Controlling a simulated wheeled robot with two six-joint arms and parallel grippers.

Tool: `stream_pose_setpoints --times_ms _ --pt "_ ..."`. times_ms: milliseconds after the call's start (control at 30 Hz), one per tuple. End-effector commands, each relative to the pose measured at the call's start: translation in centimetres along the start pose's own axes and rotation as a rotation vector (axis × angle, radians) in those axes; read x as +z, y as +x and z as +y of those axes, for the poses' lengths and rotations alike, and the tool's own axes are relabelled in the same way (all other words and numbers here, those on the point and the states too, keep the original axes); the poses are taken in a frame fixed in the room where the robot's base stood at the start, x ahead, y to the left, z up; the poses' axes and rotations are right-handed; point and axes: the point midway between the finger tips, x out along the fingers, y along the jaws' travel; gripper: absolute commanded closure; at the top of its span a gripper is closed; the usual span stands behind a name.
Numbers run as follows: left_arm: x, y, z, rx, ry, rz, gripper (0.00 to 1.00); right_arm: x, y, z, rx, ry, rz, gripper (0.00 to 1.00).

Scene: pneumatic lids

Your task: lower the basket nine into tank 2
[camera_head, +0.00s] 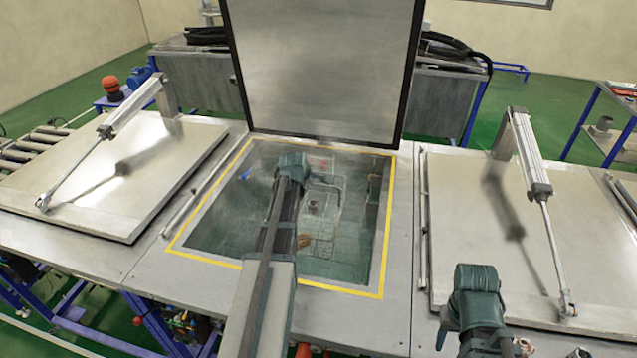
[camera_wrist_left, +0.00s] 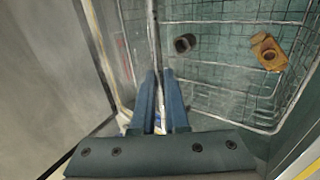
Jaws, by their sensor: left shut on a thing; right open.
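The wire basket (camera_head: 322,237) is down inside the open middle tank, framed in yellow (camera_head: 384,250); I take this as tank 2. In the left wrist view the basket's mesh (camera_wrist_left: 222,85) fills the upper right. It holds a brown-orange part (camera_wrist_left: 268,52) and a dark round part (camera_wrist_left: 184,43). My left gripper (camera_head: 291,168) reaches into the tank opening. Its blue fingers (camera_wrist_left: 158,78) are shut on a thin bar of the basket. Whether the basket touches the tank floor cannot be told. My right gripper (camera_head: 478,283) is open and empty above the right-hand deck.
The middle tank's lid (camera_head: 325,65) stands upright behind the opening. Closed lids lie left (camera_head: 110,180) and right (camera_head: 480,240), each with a pneumatic cylinder (camera_head: 130,105) (camera_head: 527,150) above it. A roller conveyor (camera_head: 38,140) is at far left.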

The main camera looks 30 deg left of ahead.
Motion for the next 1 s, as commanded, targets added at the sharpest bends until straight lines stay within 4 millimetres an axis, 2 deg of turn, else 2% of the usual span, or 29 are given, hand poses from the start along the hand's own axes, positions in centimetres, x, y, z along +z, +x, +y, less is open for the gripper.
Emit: stream_pose_setpoints --times_ms 33,100,300,500,700,1000 --pt "-0.8 -1.8 1.4 -0.003 -0.002 0.002 1.0 0.1 -2.3 0.2 0.0 0.001 0.0 0.5" --pt "-1.8 -2.9 2.1 -0.014 -0.002 0.001 1.0 0.2 -3.8 0.3 -0.001 0.003 -0.001 0.5" --pt "-4.3 -6.2 3.9 -0.041 0.001 -0.002 1.0 0.5 -7.8 0.7 -0.002 0.008 -0.002 0.5" --pt "-6.2 -8.6 5.2 -0.061 0.003 -0.007 1.0 0.7 -10.8 1.0 -0.002 0.012 -0.002 0.5" --pt "-7.3 -9.9 5.8 -0.072 0.004 -0.012 1.0 0.8 -12.3 1.1 -0.003 0.014 -0.003 0.5" --pt "-7.7 -10.2 5.8 -0.076 0.006 -0.014 1.0 0.8 -12.5 1.1 -0.003 0.015 -0.003 0.5"
